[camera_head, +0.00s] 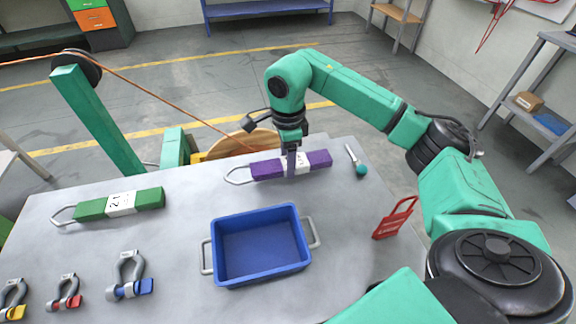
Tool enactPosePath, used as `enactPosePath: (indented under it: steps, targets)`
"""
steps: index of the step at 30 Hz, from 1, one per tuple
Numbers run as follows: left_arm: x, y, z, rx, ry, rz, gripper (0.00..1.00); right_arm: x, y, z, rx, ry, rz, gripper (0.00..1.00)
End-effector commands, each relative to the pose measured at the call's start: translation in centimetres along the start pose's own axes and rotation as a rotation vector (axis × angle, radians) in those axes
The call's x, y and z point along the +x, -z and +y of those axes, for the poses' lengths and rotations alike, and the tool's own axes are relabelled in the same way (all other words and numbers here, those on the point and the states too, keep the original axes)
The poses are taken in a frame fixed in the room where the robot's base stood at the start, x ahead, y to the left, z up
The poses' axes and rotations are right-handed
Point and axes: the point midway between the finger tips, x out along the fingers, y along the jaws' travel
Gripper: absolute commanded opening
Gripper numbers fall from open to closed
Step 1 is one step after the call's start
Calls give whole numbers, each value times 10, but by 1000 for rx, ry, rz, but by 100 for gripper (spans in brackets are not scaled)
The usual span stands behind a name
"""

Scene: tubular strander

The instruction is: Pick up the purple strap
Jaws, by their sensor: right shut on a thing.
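The purple strap (318,159) is a long block with a white label in its middle and a grey wire loop at its left end. It lies near the far edge of the grey table (185,240). My right gripper (291,168) reaches down from above and is shut on the strap near its middle, covering part of the label. I cannot tell any gap between strap and table. My left gripper is not in view.
A blue bin (262,282) with grey handles stands in front of the strap. A green strap (150,199) lies at left, with several shackles (131,289) at front left. A red tag (394,219) and a teal-handled tool (361,171) lie at right.

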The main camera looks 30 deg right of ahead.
Motion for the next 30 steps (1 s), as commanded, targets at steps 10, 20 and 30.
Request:
enactPosePath:
  steps: [10, 20, 30]
  targets:
    - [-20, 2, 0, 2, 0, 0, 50, -129, 0, -1, 2, 9, -1, 0]
    - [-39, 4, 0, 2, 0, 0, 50, -181, 0, 0, 0, 0, -1, 0]
    - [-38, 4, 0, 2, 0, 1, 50, -180, 0, 0, -1, 0, -2, 0]
